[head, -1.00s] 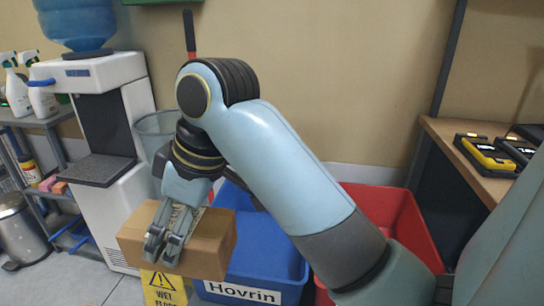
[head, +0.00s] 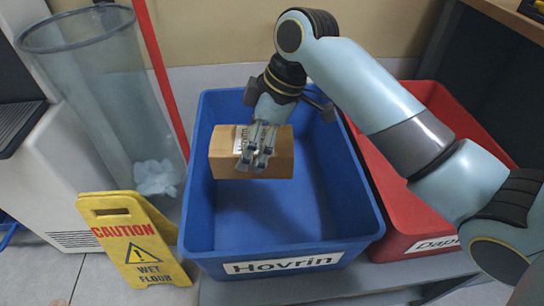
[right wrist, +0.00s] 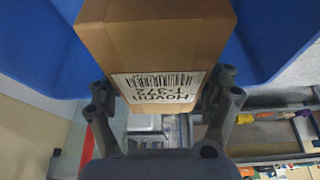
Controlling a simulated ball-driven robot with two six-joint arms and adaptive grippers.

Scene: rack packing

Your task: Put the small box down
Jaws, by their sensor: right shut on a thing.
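The small box (head: 225,152) is brown cardboard and is held over the blue bin (head: 370,226), whose front label reads "Hovrin". In the right wrist view the box (right wrist: 150,40) fills the upper middle, and its white label reads "Hovrin T-372". My right gripper (head: 254,160) is shut on the box, with its fingers over the near side in the head view. The box appears inside the bin's outline, toward its back left; I cannot tell its exact height above the floor of the bin. My left gripper is not in view.
A red bin (head: 440,100) stands right of the blue one, partly behind my arm. A yellow wet-floor sign (head: 135,240) stands at the blue bin's left front. A clear waste bin (head: 110,90) and a white water dispenser (head: 60,165) are at the left.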

